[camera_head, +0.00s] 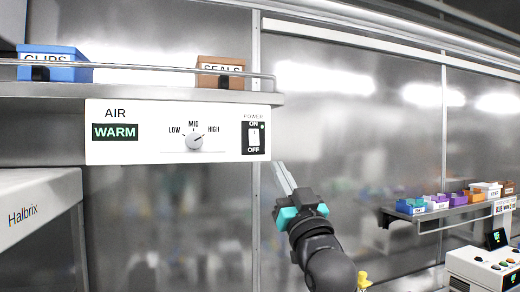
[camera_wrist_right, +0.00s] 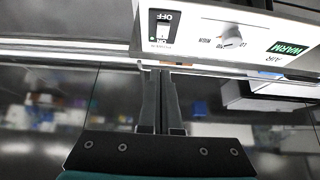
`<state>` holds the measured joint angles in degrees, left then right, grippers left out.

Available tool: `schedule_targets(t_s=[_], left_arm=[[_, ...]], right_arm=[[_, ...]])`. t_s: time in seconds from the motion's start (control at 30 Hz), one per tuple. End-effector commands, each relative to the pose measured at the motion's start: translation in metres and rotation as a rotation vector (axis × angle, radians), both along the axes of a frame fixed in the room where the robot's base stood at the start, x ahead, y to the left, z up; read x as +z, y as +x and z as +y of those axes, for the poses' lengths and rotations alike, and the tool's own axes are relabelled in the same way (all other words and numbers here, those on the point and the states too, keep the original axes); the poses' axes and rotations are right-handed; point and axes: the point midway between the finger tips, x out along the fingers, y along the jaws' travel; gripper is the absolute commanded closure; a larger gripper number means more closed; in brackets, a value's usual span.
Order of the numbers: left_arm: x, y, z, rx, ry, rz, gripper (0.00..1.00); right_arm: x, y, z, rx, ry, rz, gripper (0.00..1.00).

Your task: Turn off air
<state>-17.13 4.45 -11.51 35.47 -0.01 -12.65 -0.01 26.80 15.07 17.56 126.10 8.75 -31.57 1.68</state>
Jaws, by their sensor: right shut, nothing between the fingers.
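The white air control panel (camera_head: 148,150) hangs under a metal shelf; it shows upside down in the right wrist view (camera_wrist_right: 195,40). Its POWER switch (camera_head: 254,137) is a white rocker on a black plate, ON above and OFF below; which side is pressed is unclear. The switch also shows in the right wrist view (camera_wrist_right: 162,28). The display (camera_head: 115,132) reads WARM in green. The knob (camera_head: 195,142) points toward HIGH. My right gripper (camera_head: 283,170) is shut and empty, below and right of the switch, apart from it in the picture. My left gripper is out of view.
A blue CLIPS bin (camera_head: 60,72) and a brown SEALS bin (camera_head: 219,66) stand on the shelf behind a rail (camera_head: 160,68). A white Halbrix machine (camera_head: 40,225) is at left. Coloured bins line a side shelf (camera_head: 450,215) at right. Space below the panel looks clear.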

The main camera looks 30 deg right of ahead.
Motion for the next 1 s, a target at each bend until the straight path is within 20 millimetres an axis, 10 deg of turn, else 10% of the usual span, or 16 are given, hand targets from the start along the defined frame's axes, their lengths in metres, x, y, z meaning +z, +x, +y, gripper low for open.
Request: schedule_targets(t_s=[1.0], left_arm=[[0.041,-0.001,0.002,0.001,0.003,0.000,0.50]], right_arm=[[0.052,0.105,-0.025,0.001,-0.001,0.005,1.00]])
